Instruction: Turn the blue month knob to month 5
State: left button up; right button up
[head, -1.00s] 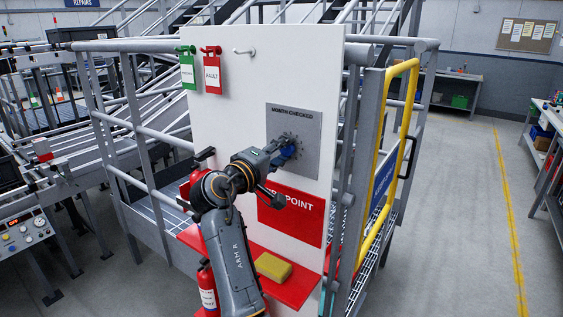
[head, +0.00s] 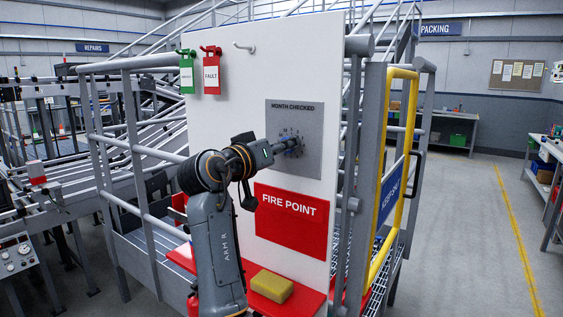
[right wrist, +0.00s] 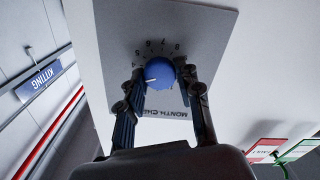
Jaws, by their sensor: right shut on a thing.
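The blue month knob (right wrist: 159,71) sits on the grey "MONTH CHECKED" plate (head: 307,120) on the white board. My right gripper (right wrist: 161,76) is shut on it, one finger at each side. In the head view the gripper (head: 284,147) hides most of the knob. In the right wrist view the plate (right wrist: 205,25) shows upside down, with numbers 4 to 8 readable around the knob. A white mark on the knob points to the lower left in that picture, just below the 4. Other numbers are hidden by the fingers. My left gripper is not in view.
A red "FIRE POINT" sign (head: 292,212) is below the plate. A yellow block (head: 271,286) lies on the red shelf (head: 312,303). Green (head: 187,73) and red (head: 211,72) tags hang at the upper left. A yellow-framed gate (head: 386,180) stands right of the board.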

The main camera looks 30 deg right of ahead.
jog(key=shift+r+m+b, duration=0.15)
jog(key=shift+m+b, duration=3)
jog(key=shift+m, duration=2.05)
jog(key=o, duration=1)
jog(key=shift+c, duration=0.2)
jog(key=shift+o, duration=0.9)
jog(key=shift+w+d+f, duration=0.1)
jog(key=shift+d+f, duration=0.1)
